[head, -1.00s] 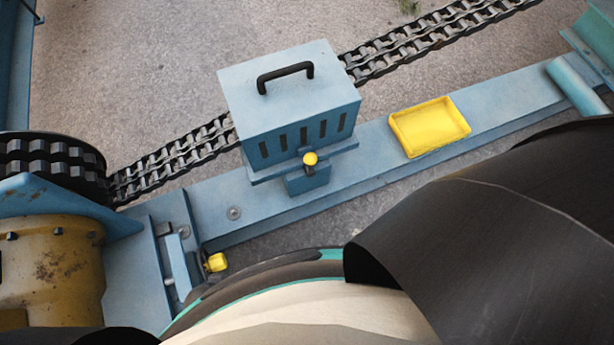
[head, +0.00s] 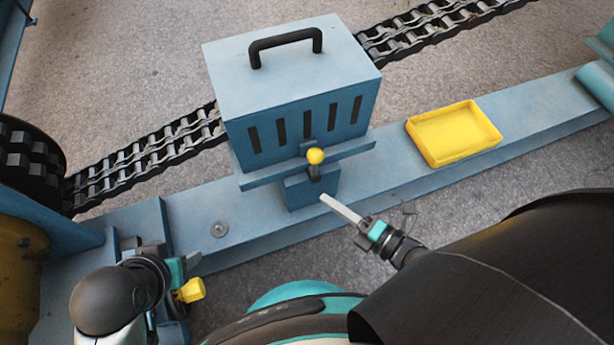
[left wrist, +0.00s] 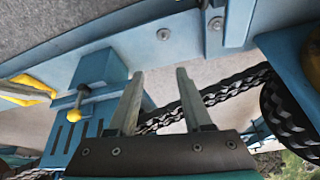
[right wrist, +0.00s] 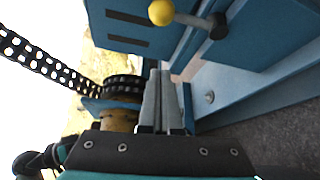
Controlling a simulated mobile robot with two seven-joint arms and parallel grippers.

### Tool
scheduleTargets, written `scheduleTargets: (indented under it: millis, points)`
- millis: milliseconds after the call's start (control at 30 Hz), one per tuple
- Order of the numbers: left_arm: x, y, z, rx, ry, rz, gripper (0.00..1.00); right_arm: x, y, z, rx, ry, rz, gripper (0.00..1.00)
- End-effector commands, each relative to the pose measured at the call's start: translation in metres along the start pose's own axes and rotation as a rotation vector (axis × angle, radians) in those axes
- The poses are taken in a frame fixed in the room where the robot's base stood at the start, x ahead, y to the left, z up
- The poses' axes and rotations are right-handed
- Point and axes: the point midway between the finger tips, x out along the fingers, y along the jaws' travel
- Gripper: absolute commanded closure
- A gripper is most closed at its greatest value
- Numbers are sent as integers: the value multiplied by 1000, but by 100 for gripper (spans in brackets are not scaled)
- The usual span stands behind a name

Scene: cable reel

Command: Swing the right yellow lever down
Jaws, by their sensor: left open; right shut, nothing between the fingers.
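The right yellow lever is a yellow knob (head: 315,156) on a dark stub at the front of the blue slotted box (head: 300,120). In the right wrist view its knob (right wrist: 161,12) sits on a rod running right to a dark pivot (right wrist: 217,26). My right gripper (head: 325,199) is shut and empty, just below and right of this lever, apart from it. Another yellow knob (head: 190,290) shows at the lower left. My left gripper (head: 192,259) is close above that knob in the picture; its two fingers stand apart and empty in the left wrist view (left wrist: 160,75).
The box has a black handle (head: 285,42) on top and stands on a long blue beam (head: 420,185). A yellow tray (head: 455,134) lies on the beam to the right. A black chain (head: 150,155) runs behind the box. The beam between box and tray is clear.

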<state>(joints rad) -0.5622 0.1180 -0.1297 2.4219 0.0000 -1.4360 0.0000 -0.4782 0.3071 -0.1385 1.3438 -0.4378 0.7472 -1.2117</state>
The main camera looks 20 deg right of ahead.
Motion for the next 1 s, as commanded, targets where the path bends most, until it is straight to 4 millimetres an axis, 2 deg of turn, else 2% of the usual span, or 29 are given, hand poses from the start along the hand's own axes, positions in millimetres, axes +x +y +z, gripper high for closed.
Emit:
scheduleTargets:
  millis: [467, 667, 1000]
  points:
    - [-3, 0, -1, 0, 9, 0, 50, 3, 2, -1, -21, 8, 15, 100]
    - [0, 6, -8, 8, 74, 16, 50, 28, 2, -1, -21, 7, 20, 100]
    - [16, 26, -31, 20, 255, 67, 50, 65, 2, -2, -20, 8, 17, 100]
